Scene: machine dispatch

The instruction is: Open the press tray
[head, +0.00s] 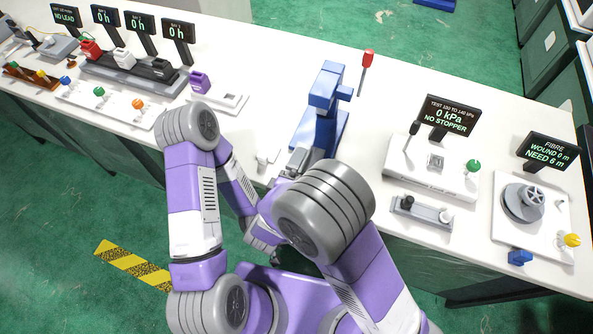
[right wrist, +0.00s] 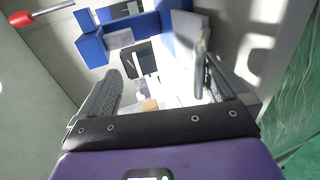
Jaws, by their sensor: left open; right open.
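The blue press (head: 325,100) stands at the middle of the bench, with its red-knobbed lever (head: 367,60) at its right. A grey piece (head: 300,160) shows at its near side, partly behind my right arm; I cannot tell whether it is the tray. My left gripper (head: 262,240) is open and low at the bench's front edge, partly hidden by my right arm. In the right wrist view, my right gripper (right wrist: 152,90) is open, its fingers spread before the blue press frame (right wrist: 125,35). Dark and white parts lie between them; contact is unclear.
A pressure tester (head: 435,165) and a fibre winder (head: 530,205) stand to the right. A purple item (head: 199,82) on a white base and a row of coloured knobs are at the left. The bench top (head: 265,75) behind the purple item is clear.

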